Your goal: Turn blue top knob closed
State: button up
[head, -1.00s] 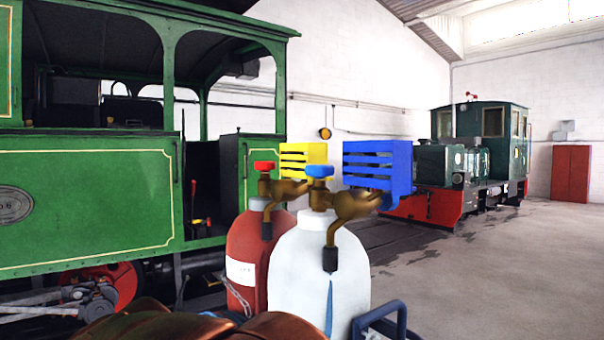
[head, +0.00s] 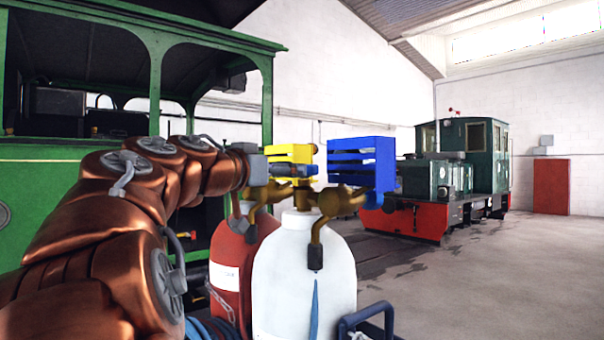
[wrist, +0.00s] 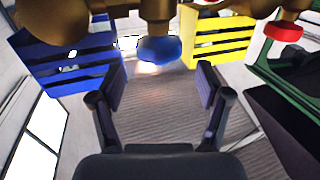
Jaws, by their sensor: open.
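The blue top knob (wrist: 160,48) sits on the brass valve (head: 305,198) of the white cylinder (head: 304,265). In the wrist view the picture looks inverted, and the knob hangs from the brass fitting at the upper middle. My gripper (wrist: 163,80) is open and empty, its two dark fingers spread with the knob just past the tips, roughly between them. No contact shows. In the head view my gripper (head: 297,171) reaches in from the left at knob height and hides much of the knob.
A red cylinder (head: 231,262) with a red knob (wrist: 284,31) stands close to the left. Green locomotives stand left and behind. The floor at right is clear.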

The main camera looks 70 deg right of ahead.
jog(key=p+x, duration=0.1)
jog(key=x, duration=0.1)
jog(key=p+x, duration=0.1)
jog(key=x, duration=0.3)
jog(key=shift+s+r+p, duration=0.15)
jog(key=shift+r+p, duration=0.15)
jog(key=shift+p, duration=0.1)
jog(key=shift+x, duration=0.9)
jog(key=shift+f, duration=0.15)
jog(key=c, duration=0.9)
